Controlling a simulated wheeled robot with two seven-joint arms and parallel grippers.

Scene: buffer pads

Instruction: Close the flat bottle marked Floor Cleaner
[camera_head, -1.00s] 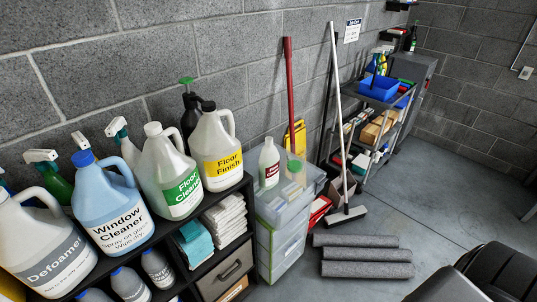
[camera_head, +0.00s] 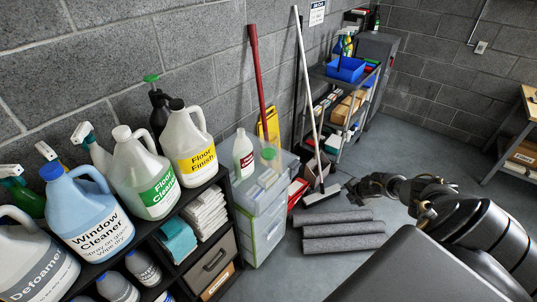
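The bottle marked Floor Cleaner (camera_head: 146,178) is a white jug with a green label and a handle. My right gripper (camera_head: 358,188) is at the end of the dark arm from the lower right, over the floor and far from the bottle. It is too small and dark to tell whether it is open or shut. My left gripper is not in view.
A Floor Finish jug (camera_head: 190,145) stands close on the right of the bottle, and a blue Window Cleaner jug (camera_head: 85,205) on the left. Spray bottles stand behind. Grey rolled pads (camera_head: 343,230) lie on the floor. Open floor (camera_head: 410,165) lies beyond.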

